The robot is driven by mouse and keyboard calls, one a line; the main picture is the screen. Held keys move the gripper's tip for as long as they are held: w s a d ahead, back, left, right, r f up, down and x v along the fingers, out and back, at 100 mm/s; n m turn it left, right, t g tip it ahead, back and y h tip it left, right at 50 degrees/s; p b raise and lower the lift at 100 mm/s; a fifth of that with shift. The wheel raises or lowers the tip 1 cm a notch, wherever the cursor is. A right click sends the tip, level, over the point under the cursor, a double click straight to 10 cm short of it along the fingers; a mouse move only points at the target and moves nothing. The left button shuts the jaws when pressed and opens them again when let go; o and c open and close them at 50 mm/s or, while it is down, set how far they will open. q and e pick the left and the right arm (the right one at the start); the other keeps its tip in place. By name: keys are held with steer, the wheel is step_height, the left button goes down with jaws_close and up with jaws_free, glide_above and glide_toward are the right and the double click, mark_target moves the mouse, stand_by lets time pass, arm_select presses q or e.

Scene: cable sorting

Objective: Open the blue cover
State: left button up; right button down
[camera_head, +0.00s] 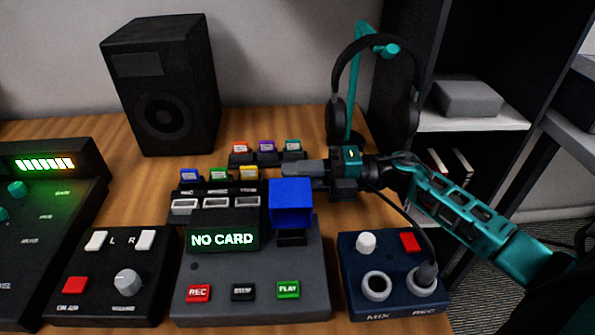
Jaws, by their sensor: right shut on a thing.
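The blue cover (291,194) is at the back right of the dark recorder box (262,273). It is tilted up, its hollow underside partly facing me, above a black slot (292,238). My right gripper (303,169) comes in from the right at the cover's upper back edge. Its grey fingers are shut on the cover, though the contact itself is mostly hidden behind it. My left gripper is not in view.
A lit "NO CARD" display (223,238) and REC, STOP and PLAY buttons are on the recorder. Card holders (215,205) stand behind it. A navy mixer box (393,295) is at right, a headphone stand (355,85) behind my arm, and a speaker (163,85) at back left.

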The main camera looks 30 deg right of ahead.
steer(key=shift+r, duration=0.1)
steer(key=c, duration=1)
jaws_free()
steer(key=shift+s+d, duration=0.1)
steer(key=v, duration=1.2)
steer(key=shift+d, duration=0.35)
steer(key=shift+s, duration=0.1)
